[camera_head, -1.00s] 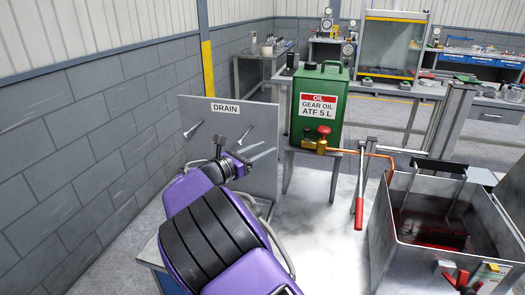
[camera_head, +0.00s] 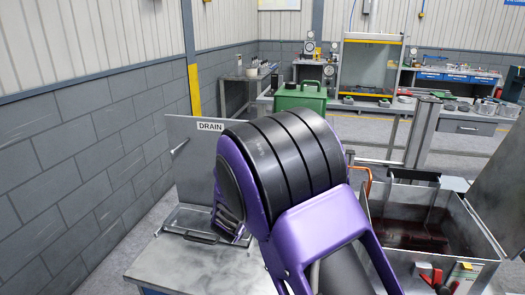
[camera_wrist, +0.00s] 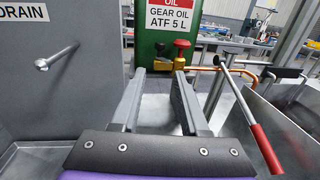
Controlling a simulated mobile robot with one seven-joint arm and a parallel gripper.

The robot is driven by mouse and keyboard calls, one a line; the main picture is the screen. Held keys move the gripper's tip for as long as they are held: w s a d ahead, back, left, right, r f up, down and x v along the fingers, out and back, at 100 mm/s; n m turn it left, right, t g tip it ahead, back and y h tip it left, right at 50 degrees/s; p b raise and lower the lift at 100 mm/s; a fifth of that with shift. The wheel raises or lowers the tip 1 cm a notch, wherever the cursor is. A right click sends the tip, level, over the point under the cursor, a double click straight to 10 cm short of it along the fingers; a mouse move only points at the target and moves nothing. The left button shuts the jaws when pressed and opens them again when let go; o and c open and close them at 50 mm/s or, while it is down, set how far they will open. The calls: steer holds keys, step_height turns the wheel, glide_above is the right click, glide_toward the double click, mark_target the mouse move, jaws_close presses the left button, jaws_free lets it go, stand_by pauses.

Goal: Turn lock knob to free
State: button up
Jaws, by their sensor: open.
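A red knob (camera_wrist: 182,43) sits on a brass valve (camera_wrist: 180,60) at the lower front of the green gear oil can (camera_wrist: 155,45) in the wrist view. My gripper (camera_wrist: 159,73) is open and empty, its two fingers pointing toward the can. The red knob is just beyond the right fingertip, apart from it as far as I can tell. In the head view the top of the green can (camera_head: 300,97) shows, but my purple and black arm hides the knob, the valve and my gripper. No label marks a lock knob.
A lever with a red handle (camera_wrist: 265,148) stands at the right in the wrist view, near a copper pipe (camera_wrist: 232,72). An open metal tank (camera_head: 480,238) stands right of my arm. The DRAIN panel (camera_head: 190,160) is at the left.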

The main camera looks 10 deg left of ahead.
steer(key=w+d+p, duration=0.1)
steer(key=w+d, duration=0.2)
steer(key=w, duration=1.4)
steer(key=shift+d, duration=0.15)
jaws_close()
